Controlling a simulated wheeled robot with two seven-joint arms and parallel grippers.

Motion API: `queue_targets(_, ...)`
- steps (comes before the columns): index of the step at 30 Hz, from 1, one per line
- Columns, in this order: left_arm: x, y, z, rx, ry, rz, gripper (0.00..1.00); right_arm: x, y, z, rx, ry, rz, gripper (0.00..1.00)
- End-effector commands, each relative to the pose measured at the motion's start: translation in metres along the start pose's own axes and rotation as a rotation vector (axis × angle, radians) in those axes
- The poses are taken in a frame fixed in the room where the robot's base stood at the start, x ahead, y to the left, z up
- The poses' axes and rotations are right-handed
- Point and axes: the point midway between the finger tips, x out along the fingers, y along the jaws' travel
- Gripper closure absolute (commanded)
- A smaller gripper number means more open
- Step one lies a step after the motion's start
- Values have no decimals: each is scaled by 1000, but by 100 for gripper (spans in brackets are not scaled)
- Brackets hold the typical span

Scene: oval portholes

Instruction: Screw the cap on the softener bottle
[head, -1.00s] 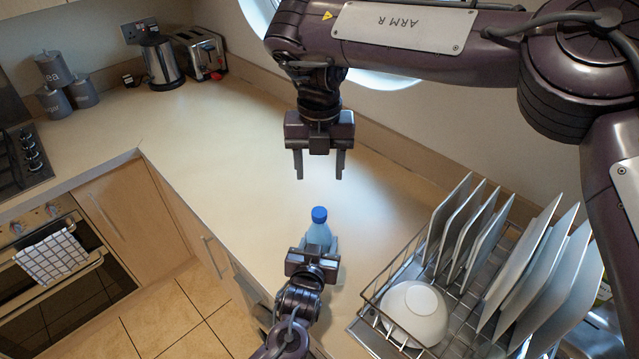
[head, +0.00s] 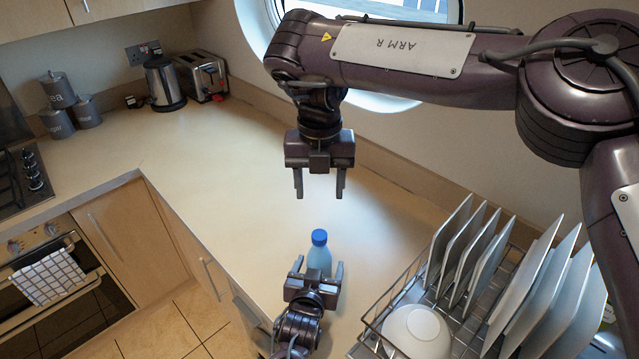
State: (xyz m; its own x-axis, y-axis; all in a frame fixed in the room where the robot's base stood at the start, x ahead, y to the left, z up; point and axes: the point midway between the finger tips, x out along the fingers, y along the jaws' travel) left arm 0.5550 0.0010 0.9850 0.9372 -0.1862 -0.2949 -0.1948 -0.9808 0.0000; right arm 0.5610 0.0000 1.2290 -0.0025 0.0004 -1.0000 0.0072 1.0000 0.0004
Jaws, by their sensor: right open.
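A pale blue, translucent softener bottle (head: 319,261) stands upright on the counter at the lower middle of the head view. Its blue cap (head: 319,237) sits on top of the neck; how tightly I cannot tell. My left gripper (head: 318,267) comes from below, its fingers spread either side of the bottle with small gaps showing. It hides the lower part of the bottle. My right gripper (head: 319,193) hangs above and beyond the bottle, pointing down, open and empty, clear of the cap.
A wire dish rack (head: 366,318) with upright plates (head: 530,270) and a white bowl (head: 416,333) stands right of the bottle. A kettle (head: 164,84), toaster (head: 203,76) and grey canisters (head: 58,90) stand far left. The counter (head: 225,170) between is clear.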

Motion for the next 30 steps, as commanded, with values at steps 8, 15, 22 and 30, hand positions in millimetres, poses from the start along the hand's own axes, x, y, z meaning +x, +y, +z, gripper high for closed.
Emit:
queue_targets(8,-42,0,4,-2,-3,1,25,12,0,0,0,0,0,46)
queue_targets(15,-68,0,2,0,-1,1,25,18,0,0,0,0,0,46)
queue_targets(22,-72,0,1,0,-1,0,25,18,0,0,0,0,0,46)
queue_targets(30,-72,0,1,0,-1,0,25,18,0,0,0,0,0,46)
